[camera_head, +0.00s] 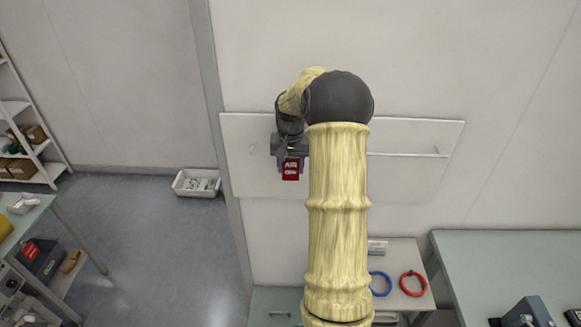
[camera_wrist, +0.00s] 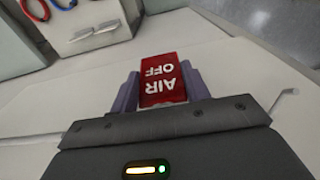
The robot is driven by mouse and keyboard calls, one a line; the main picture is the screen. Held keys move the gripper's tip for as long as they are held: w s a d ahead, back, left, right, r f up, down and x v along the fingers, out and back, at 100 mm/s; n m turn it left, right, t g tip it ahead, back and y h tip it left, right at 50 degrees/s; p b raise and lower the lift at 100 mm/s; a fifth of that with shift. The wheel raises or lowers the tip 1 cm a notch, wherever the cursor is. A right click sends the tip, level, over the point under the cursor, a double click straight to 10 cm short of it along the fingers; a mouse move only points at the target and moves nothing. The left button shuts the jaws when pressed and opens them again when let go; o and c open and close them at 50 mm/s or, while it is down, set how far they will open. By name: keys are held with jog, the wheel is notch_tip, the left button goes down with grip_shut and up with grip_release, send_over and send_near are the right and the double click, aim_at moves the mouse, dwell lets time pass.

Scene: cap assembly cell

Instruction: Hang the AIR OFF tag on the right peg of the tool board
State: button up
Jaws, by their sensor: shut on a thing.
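The red AIR OFF tag (camera_head: 291,172) is gripped between the fingers of my gripper (camera_head: 290,163), in front of the left part of the pale tool board (camera_head: 410,180). In the wrist view the tag (camera_wrist: 163,78) stands between the two fingers (camera_wrist: 162,92), its white letters upside down. A thin pale bar (camera_head: 405,154) runs across the board's right part, with a small peg-like end (camera_head: 437,152). A small pale peg (camera_head: 252,149) shows at the board's left. My arm hides the board's middle. The tag looks clear of both pegs.
A green-topped table (camera_head: 500,250) stands at right. A white bin (camera_head: 196,191) sits on the floor at left. The space before the board's right part looks free.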

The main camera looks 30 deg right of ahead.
jog(key=shift+w+d, duration=0.25)
jog(key=shift+w, duration=0.1)
jog(key=shift+w+d+f+p, duration=0.3)
jog(key=shift+w+f+p, duration=0.1)
jog(key=shift+f, duration=0.05)
dwell(0.4)
jog(key=o, duration=1.2)
jog(key=shift+w+d+r, duration=0.1)
jog(key=shift+r, duration=0.25)
notch_tip(320, 180, up, 17)
jog(key=s+a+b, duration=0.1)
jog(key=b, duration=0.2)
jog(key=shift+f+b, duration=0.2)
jog(key=shift+b, duration=0.1)
